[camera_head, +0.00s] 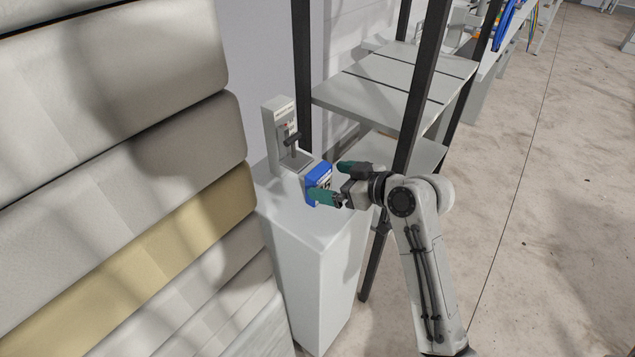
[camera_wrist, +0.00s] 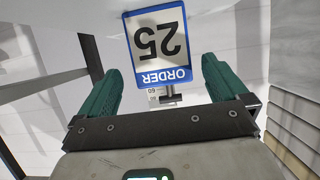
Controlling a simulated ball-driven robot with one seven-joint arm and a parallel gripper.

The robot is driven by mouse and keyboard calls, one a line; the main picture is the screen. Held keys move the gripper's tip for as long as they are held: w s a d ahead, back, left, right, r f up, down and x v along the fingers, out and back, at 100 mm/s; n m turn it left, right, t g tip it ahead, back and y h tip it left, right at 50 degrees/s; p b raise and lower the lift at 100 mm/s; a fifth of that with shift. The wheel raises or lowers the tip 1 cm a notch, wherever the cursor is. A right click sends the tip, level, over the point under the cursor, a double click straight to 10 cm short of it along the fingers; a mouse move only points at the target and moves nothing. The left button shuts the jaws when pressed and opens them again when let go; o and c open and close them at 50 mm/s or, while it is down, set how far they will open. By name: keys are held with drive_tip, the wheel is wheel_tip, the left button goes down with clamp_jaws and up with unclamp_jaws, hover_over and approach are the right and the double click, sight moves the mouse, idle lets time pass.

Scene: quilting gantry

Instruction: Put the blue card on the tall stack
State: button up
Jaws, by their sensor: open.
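The blue card (camera_head: 318,178) has a blue border and stands on the white pedestal, beside a small grey device. In the wrist view the card (camera_wrist: 157,45) shows a white face reading "ORDER 25", upside down. My gripper (camera_head: 338,183) is open, with its green fingers at the card. In the wrist view my gripper (camera_wrist: 163,72) has a finger on either side of the card's lower part, with gaps visible, so it is not gripped. A tall stack (camera_head: 110,150) of thick grey and tan folded layers fills the left of the head view; its top is cut off.
The white pedestal (camera_head: 310,250) stands between the stack and a dark-framed shelf unit (camera_head: 400,85). The small grey device (camera_head: 285,140) with a dark lever stands at the pedestal's back. Dark uprights rise close to my arm. The concrete floor (camera_head: 550,200) at right is open.

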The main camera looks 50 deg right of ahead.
sight(313, 176)
drive_tip(key=shift+p+x, duration=0.65)
drive_tip(key=shift+x, duration=2.4)
drive_tip(key=shift+a+r, duration=0.15)
drive_tip(key=shift+r, duration=0.05)
drive_tip(key=c, duration=1.1)
drive_tip(key=shift+o, duration=0.2)
drive_tip(key=shift+r, duration=0.1)
